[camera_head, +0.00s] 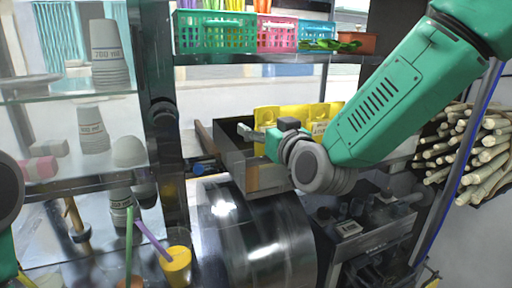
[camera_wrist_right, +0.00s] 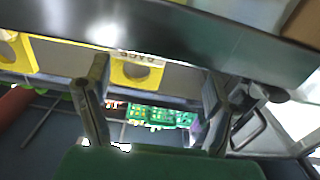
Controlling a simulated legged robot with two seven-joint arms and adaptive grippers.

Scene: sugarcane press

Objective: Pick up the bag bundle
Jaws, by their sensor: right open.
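The bag bundle is yellow, with cut-out handle holes and printed labels. In the head view one yellow bag part (camera_head: 267,116) stands at the back of a dark open box (camera_head: 232,150), with more yellow to its right, partly hidden by my right arm. My right gripper (camera_head: 262,131) is open in front of the yellow bags, over the box. In the right wrist view a yellow bag part (camera_wrist_right: 136,72) with a round hole shows between the open fingers (camera_wrist_right: 155,70), seemingly beyond them. No contact is visible. Another yellow part (camera_wrist_right: 16,52) is at the left. My left gripper is out of view.
A shiny metal drum (camera_head: 262,235) stands below the box. A shelf with coloured baskets (camera_head: 216,32) hangs above. Sugarcane stalks (camera_head: 470,150) are stacked at right. A yellow juice cup (camera_head: 176,265) and glass shelves with cups (camera_head: 108,55) are at left.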

